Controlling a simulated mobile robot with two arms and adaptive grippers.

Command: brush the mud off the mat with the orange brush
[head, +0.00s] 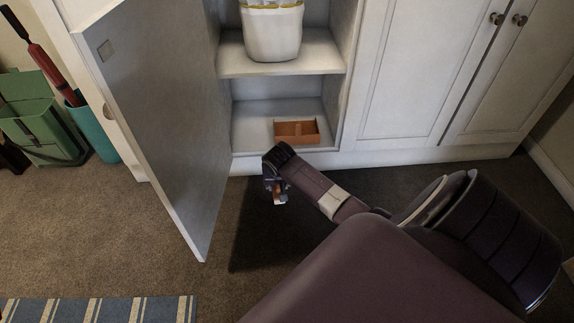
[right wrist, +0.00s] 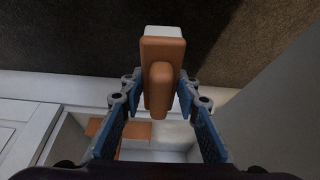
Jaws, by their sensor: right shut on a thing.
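My right gripper (head: 275,188) is shut on the orange brush (right wrist: 162,75) and holds it above the carpet in front of the open cabinet. In the right wrist view the brush sits between the two fingers, its orange body toward me and a pale block, likely the bristles, at its far end. In the head view only a small part of the brush (head: 277,190) shows at the gripper. A blue mat with pale stripes (head: 95,312) lies at the bottom left, partly cut off by the frame. I cannot make out mud on its visible part. My left gripper is out of view.
The cabinet door (head: 160,120) stands open to the left of my right gripper. An orange-brown box (head: 297,132) is on the lower shelf and a white bin (head: 272,35) on the shelf above. A green container (head: 45,125) stands at the left. Carpet between door and mat is clear.

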